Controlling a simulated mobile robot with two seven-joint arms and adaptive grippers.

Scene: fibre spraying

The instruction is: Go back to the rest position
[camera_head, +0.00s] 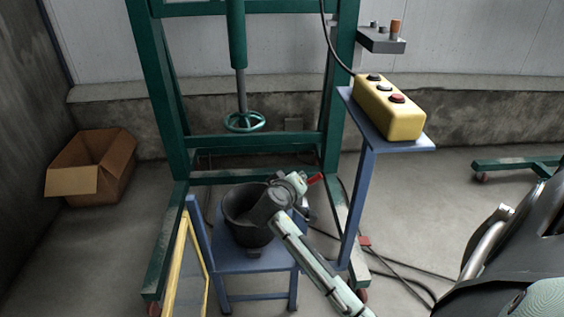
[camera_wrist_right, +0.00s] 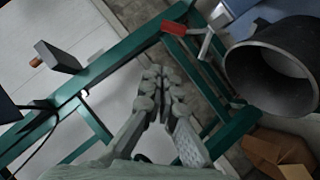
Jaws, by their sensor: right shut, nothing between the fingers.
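In the right wrist view my right gripper (camera_wrist_right: 157,76) is shut with nothing between the fingers. My left gripper is out of view.
The bucket stands on a blue stool (camera_head: 253,261) before a green frame (camera_head: 172,110) with a handwheel (camera_head: 244,122). A yellow button box (camera_head: 388,107) sits on a blue stand (camera_head: 427,146). A cardboard box (camera_head: 91,168) lies left. Cables (camera_head: 404,278) cross the floor.

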